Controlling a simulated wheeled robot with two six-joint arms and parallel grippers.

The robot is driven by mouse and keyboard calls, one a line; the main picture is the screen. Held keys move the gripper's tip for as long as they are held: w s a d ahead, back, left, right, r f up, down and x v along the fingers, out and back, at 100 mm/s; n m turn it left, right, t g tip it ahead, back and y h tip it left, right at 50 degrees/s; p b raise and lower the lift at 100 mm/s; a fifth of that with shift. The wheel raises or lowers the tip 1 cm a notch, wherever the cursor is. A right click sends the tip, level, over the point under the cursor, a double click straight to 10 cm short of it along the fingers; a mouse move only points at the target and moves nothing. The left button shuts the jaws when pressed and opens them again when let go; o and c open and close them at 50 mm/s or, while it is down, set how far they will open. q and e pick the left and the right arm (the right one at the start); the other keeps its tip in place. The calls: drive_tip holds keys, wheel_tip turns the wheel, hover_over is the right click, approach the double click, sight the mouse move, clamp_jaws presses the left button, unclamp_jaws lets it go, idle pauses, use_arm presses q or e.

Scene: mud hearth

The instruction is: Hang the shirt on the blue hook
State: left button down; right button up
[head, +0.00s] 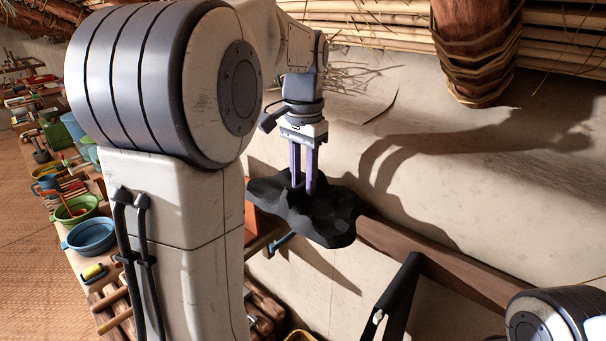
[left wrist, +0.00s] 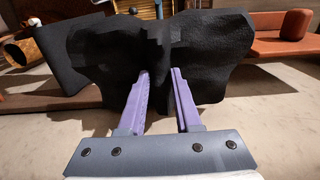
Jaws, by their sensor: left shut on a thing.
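The shirt is a black, crumpled cloth (head: 318,215) held up near the wall in the head view. It also fills the upper middle of the left wrist view (left wrist: 210,50). My left gripper (head: 304,184) points down with its purple fingers shut on the upper part of the shirt; the fingers also show in the left wrist view (left wrist: 161,72). A blue peg (head: 281,244), which looks like the blue hook, sticks out just below and left of the shirt. The shirt covers part of the rail around it. My right gripper is out of view.
A brown wooden rail (head: 430,262) runs along the pale wall. At the left, a long shelf carries several things, including a blue bowl (head: 91,236) and a green bowl (head: 76,208). A dark angled bar (head: 398,300) stands at the lower right.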

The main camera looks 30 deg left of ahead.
sight(300, 199)
use_arm(q)
drive_tip(key=shift+f, duration=0.2)
drive_tip(key=shift+a+f+b, duration=0.35)
drive_tip(key=shift+f+b, duration=0.25)
drive_tip(key=shift+b, duration=0.1)
wheel_tip(300, 199, down, 3)
drive_tip(key=b, duration=0.3)
drive_tip(key=shift+s+f, duration=0.15)
drive_tip(key=shift+f, duration=0.05)
drive_tip(key=shift+f+b, duration=1.6)
drive_tip(key=shift+f, duration=0.55)
drive_tip(key=c, duration=0.5)
unclamp_jaws()
